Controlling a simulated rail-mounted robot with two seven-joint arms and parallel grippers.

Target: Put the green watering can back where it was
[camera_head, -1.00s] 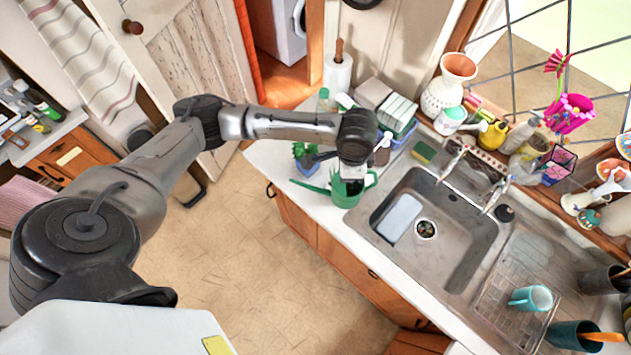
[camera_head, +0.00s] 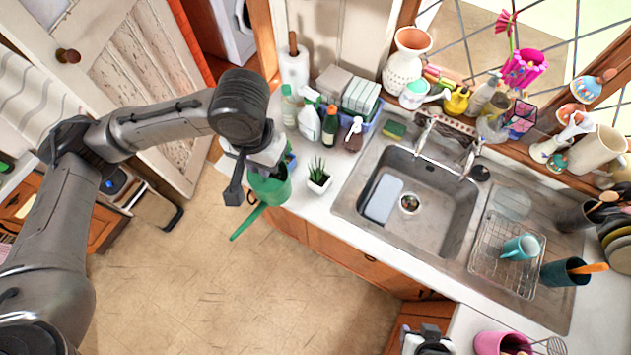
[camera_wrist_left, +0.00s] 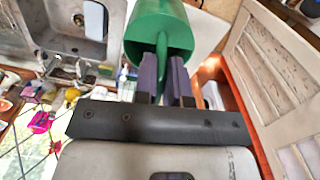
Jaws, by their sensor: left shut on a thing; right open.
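The green watering can (camera_head: 270,187) is held by my left gripper (camera_head: 254,168) at the left end of the counter. Its long spout points down and left over the floor. The left wrist view shows the can (camera_wrist_left: 161,28) with my left gripper (camera_wrist_left: 163,72) shut on its green handle. In the head view the arm partly covers the can and the fingertips are hard to see. My right gripper (camera_head: 428,343) is at the bottom edge of the head view, partly cut off, open and apart from the can.
A small potted plant (camera_head: 318,180) stands on the counter just right of the can. Several bottles (camera_head: 310,121) stand behind it, beside the paper towel roll (camera_head: 294,68). The sink (camera_head: 420,195) lies to the right. Open floor (camera_head: 210,270) lies left of the counter.

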